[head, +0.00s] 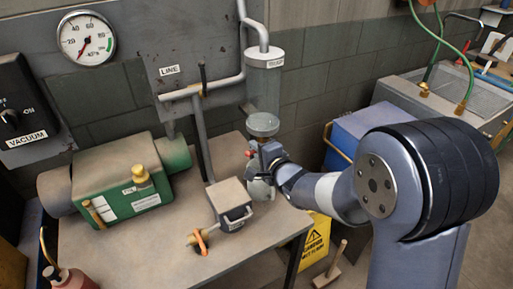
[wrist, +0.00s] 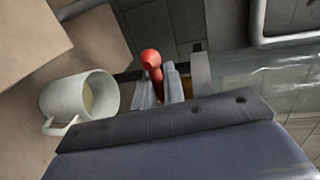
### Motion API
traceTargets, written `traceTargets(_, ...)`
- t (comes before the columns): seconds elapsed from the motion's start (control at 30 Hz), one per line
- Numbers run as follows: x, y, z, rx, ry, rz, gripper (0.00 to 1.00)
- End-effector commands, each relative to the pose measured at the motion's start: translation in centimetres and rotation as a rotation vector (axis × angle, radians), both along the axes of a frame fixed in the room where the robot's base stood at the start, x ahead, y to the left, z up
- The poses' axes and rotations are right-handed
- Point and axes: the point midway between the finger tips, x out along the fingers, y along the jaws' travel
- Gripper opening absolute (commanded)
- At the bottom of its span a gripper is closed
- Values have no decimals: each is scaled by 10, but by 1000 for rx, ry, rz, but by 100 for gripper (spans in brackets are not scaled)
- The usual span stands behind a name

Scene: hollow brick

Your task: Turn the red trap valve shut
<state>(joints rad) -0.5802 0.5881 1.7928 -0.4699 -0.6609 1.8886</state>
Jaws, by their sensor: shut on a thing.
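The red trap valve handle (wrist: 151,62) stands up between my fingers in the wrist view. In the head view only a small red bit of the valve (head: 249,153) shows at the left of my gripper, under the clear-bottomed grey trap cylinder (head: 263,90). My gripper (wrist: 162,88) is shut on the red valve handle; it also shows in the head view (head: 263,155). The valve's body and its exact angle are largely hidden by my fingers and wrist.
A pale mug (wrist: 78,100) stands close beside my gripper. A green pump (head: 125,180) and a small grey box (head: 230,203) sit on the table (head: 165,255). A gauge (head: 86,37), LINE handle (head: 203,78) and VACUUM switch (head: 22,115) are on the wall.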

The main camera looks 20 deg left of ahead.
Motion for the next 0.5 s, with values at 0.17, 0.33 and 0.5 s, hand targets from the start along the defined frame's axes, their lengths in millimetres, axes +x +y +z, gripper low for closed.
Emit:
traceTargets(0.17,0,0,1,3,0,0,0)
traceTargets(0.33,0,0,1,2,-1,0,16)
traceTargets(0.5,0,0,1,2,-1,0,29)
